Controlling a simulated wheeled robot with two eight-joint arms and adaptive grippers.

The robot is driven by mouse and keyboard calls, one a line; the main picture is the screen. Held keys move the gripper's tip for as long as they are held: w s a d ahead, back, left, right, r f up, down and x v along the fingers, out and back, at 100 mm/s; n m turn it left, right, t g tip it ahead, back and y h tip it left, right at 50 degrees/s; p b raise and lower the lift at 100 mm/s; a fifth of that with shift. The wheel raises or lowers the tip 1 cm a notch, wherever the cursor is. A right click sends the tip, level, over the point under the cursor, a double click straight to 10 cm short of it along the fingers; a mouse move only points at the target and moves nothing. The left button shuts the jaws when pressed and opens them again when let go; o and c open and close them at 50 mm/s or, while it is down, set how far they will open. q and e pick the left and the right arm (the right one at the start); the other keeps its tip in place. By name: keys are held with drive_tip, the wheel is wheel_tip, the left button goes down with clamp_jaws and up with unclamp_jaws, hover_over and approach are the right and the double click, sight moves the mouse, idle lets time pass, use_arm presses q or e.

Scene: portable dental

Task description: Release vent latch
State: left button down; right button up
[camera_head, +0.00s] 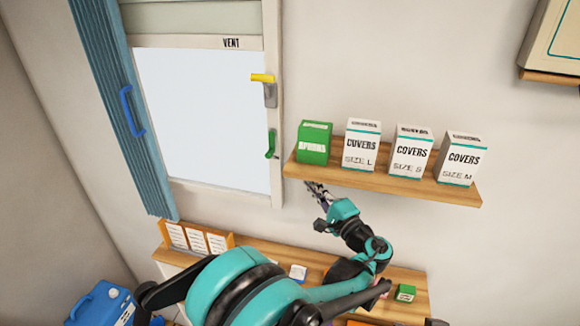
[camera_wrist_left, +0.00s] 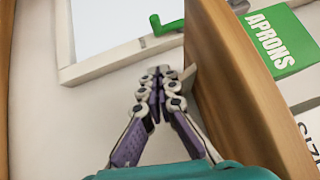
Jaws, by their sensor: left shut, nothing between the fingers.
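The vent window (camera_head: 205,110) is a pale pane in a light frame, with a "VENT" label (camera_head: 231,43) on its top rail. A yellow handle (camera_head: 263,78) sits on the right stile, pointing left. A green lever (camera_head: 271,144) sits lower on the same stile. In the left wrist view the green lever (camera_wrist_left: 167,26) shows beyond my fingertips, apart from them. My left gripper (camera_head: 311,187) is below the left end of the wall shelf, down and right of the green lever. In the wrist view the left gripper (camera_wrist_left: 158,72) is shut and empty. My right gripper does not show.
The wooden wall shelf (camera_head: 465,197) is close beside my left gripper and holds a green aprons box (camera_head: 315,143) and white covers boxes (camera_head: 361,144). A lower counter (camera_head: 255,257) holds cards (camera_head: 196,240) and a small green box (camera_head: 404,293).

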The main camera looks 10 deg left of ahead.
use_arm(q)
drive_tip(key=p, duration=0.3)
approach(274, 151)
drive_tip(key=w, duration=0.4)
drive_tip(key=a, duration=0.3)
drive_tip(key=shift+a+r+p, duration=0.15)
drive_tip(key=shift+p, duration=0.25)
drive_tip(key=shift+a, duration=0.35)
drive_tip(key=shift+s, duration=0.1)
